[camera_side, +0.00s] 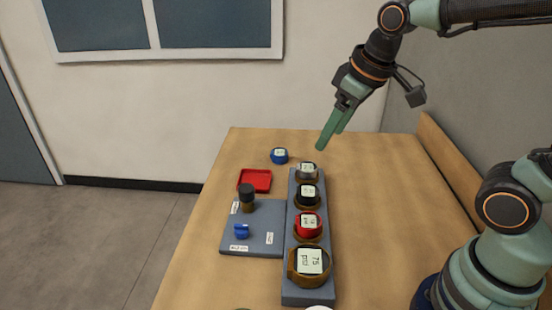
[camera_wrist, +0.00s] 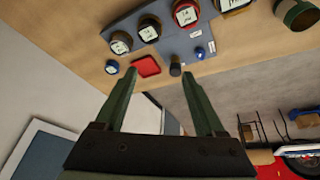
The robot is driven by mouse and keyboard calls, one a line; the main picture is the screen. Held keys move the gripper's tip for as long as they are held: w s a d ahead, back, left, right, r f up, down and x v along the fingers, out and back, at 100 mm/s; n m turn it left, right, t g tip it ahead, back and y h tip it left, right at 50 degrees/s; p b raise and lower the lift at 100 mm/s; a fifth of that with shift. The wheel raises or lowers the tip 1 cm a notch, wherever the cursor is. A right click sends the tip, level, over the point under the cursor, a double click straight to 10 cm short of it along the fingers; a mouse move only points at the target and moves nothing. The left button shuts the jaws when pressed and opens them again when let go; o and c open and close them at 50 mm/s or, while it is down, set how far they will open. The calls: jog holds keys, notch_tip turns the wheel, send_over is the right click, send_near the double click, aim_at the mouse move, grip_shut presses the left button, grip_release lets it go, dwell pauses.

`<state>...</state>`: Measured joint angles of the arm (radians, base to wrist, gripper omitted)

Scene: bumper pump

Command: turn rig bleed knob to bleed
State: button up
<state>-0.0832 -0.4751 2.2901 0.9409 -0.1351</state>
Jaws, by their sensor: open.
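A small blue knob (camera_side: 241,230) stands on the grey plate (camera_side: 262,215) of the rig, with white labels around it too small to read. I take it for the bleed knob; which label it points at I cannot tell. It also shows in the wrist view (camera_wrist: 199,53), upper right of centre. A black-topped cylinder (camera_side: 247,195) stands on the same plate behind it. My gripper (camera_side: 326,140) is open and empty, high above the back of the table, well apart from the knob. Its two green fingers (camera_wrist: 160,77) are spread in the wrist view.
Several round gauges in a row (camera_side: 308,227) stand on a grey rail right of the plate. A red tray (camera_side: 255,180) and a loose blue-rimmed gauge (camera_side: 279,155) lie behind. The table's right side is bare up to a wooden edge board (camera_side: 455,170).

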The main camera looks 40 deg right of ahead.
jog(key=w+a+f+n+g, duration=0.2)
jog(key=w+a+f+n, duration=0.15)
jog(key=w+a, duration=0.3)
jog(key=n+g, duration=0.2)
jog(key=n, duration=0.4)
send_near(241, 225)
jog(key=f, duration=0.9)
jog(key=shift+w+a+f, duration=0.1)
jog(key=shift+a+f, duration=0.1)
jog(key=shift+f, duration=0.15)
jog(key=shift+m, duration=0.25)
grip_shut()
